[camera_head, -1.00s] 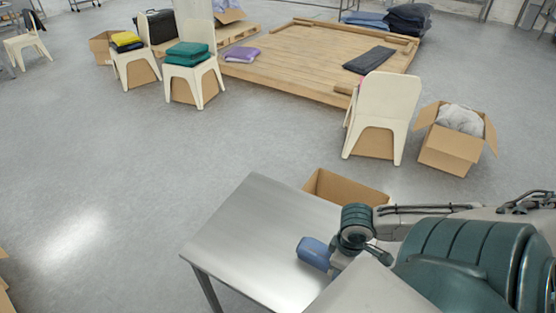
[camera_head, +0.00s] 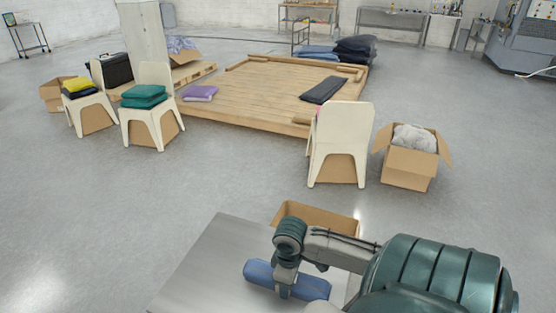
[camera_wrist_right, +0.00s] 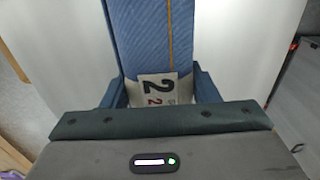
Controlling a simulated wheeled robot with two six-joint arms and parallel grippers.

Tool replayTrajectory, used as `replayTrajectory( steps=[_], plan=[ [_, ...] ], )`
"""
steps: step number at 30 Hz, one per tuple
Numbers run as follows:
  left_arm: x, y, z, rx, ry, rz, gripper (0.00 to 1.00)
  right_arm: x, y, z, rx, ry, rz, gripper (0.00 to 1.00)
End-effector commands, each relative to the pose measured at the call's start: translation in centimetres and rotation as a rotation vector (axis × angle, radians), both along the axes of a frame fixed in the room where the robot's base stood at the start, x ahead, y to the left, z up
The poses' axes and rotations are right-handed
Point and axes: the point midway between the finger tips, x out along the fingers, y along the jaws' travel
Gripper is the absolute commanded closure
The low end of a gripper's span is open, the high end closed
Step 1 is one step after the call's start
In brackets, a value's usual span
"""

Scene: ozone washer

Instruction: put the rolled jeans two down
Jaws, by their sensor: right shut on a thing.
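The rolled jeans (camera_head: 258,274) are a blue roll lying across my right gripper (camera_head: 287,286), over the metal table (camera_head: 205,262). In the right wrist view the blue denim roll (camera_wrist_right: 150,40) has an orange-brown seam, and a white label with a "2" (camera_wrist_right: 155,88) shows near the gripper. My right gripper is shut on the roll. Whether the roll touches the table top cannot be told. My left gripper is not in view.
An open cardboard box (camera_head: 318,219) stands just beyond the table. A white chair (camera_head: 342,140) and a box with grey cloth (camera_head: 410,166) stand farther back. A low wooden platform (camera_head: 250,95) lies behind.

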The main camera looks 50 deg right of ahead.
Motion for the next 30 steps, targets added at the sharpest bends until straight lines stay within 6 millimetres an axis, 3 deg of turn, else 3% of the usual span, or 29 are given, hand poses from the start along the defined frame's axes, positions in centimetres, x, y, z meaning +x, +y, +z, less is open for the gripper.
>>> replayTrajectory(
  steps=[3, 9, 20, 29, 30],
  plan=[
    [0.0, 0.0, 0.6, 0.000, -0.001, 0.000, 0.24, 2.3, -0.2, 0.1, 0.004, -0.003, -0.003, 0.79],
    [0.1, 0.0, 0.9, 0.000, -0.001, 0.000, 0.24, 4.0, -0.5, -0.2, 0.001, -0.001, 0.000, 0.79],
    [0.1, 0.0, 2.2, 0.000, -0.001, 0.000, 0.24, 4.0, -0.5, -3.7, 0.003, 0.002, 0.000, 0.79],
    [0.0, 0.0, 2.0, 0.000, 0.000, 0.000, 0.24, 4.0, -0.6, -4.0, 0.000, 0.001, 0.001, 0.79],
    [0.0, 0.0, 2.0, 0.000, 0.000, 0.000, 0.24, 4.0, -0.6, -4.1, 0.000, 0.001, 0.001, 0.40]
  ],
)
